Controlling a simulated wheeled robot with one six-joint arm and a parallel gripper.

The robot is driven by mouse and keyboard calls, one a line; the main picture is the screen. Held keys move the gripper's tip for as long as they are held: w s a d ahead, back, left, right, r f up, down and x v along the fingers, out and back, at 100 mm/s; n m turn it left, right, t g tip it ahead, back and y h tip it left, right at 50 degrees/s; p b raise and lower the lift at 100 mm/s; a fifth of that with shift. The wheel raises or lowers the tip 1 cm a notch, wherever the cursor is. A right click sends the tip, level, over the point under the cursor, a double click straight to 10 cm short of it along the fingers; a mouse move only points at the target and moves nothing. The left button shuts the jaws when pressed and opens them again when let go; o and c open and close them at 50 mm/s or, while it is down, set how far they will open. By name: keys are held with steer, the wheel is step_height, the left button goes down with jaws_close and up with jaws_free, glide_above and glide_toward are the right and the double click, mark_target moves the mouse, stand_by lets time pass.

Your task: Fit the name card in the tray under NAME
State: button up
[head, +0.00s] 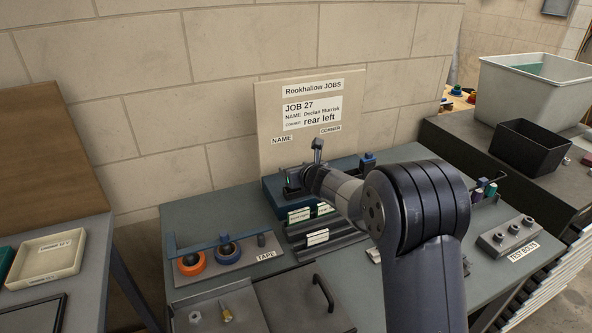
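The job board (268,100) stands against the wall behind the table. It reads JOB 27, a NAME line that looks like "Declan Murtek" though the print is small, and CORNER rear left. A NAME label (282,139) and a CORNER label (331,129) are low on it. A blue tray (274,203) sits below the NAME label, partly hidden by my gripper. Several white name cards (317,237) stand in a dark stepped rack (296,238) in front of the tray; their print is too small to read surely. My gripper (292,186) is over the tray; its fingers and any held card are unclear.
A tape holder with an orange roll (192,263) and a blue roll (228,252) is at left. A test bolts block (506,236) is at right. A black bin (528,148) and a grey bin (535,90) stand beyond. My arm hides the table's middle right.

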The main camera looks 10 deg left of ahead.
steer(key=shift+f, duration=0.15)
stand_by(0.5)
steer(key=shift+f+b, duration=0.15)
steer(key=shift+b, duration=0.25)
steer(key=shift+r, duration=0.3)
stand_by(0.6)
steer(key=shift+f, duration=0.15)
stand_by(0.3)
steer(key=shift+f+b, duration=0.1)
steer(key=shift+b, duration=0.2)
steer(key=shift+r, duration=0.25)
